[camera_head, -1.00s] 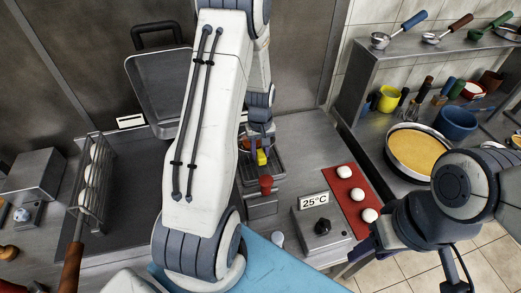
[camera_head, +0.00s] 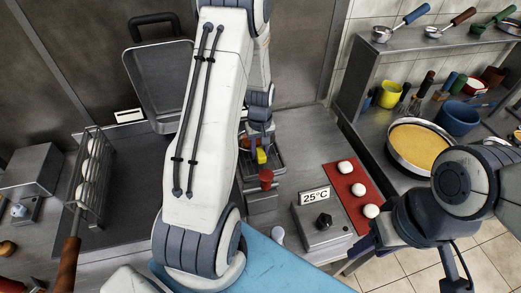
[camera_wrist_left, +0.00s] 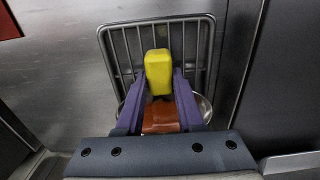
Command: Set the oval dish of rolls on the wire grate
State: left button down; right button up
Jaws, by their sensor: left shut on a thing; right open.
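My left gripper (camera_wrist_left: 160,75) is shut, with a yellow block (camera_wrist_left: 159,72) between its fingertips and a red-brown piece (camera_wrist_left: 161,117) lower between the fingers. A pale curved rim (camera_wrist_left: 205,106) shows beside the fingers; it may be the oval dish, mostly hidden. A wire grate (camera_wrist_left: 118,48) lies behind or below the yellow block; I cannot tell whether they touch. In the head view, the left gripper (camera_head: 258,132) is partly hidden by my arm, above small yellow (camera_head: 261,157) and red (camera_head: 266,180) pieces.
A wire basket (camera_head: 95,170) with white balls and a wooden handle stands at the left. A metal pan (camera_head: 160,80) leans at the back. A 25°C control box (camera_head: 323,222) sits beside a red mat (camera_head: 352,187) with three white balls. A yellow-filled round pan (camera_head: 420,145) is at the right.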

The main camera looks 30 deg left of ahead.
pick_arm(q)
jog(key=shift+f, duration=0.2)
jog(key=shift+c, duration=2.2)
grip_release()
notch_tip(320, 180, up, 10)
jog(key=b, duration=0.1)
jog(key=shift+r, duration=0.25)
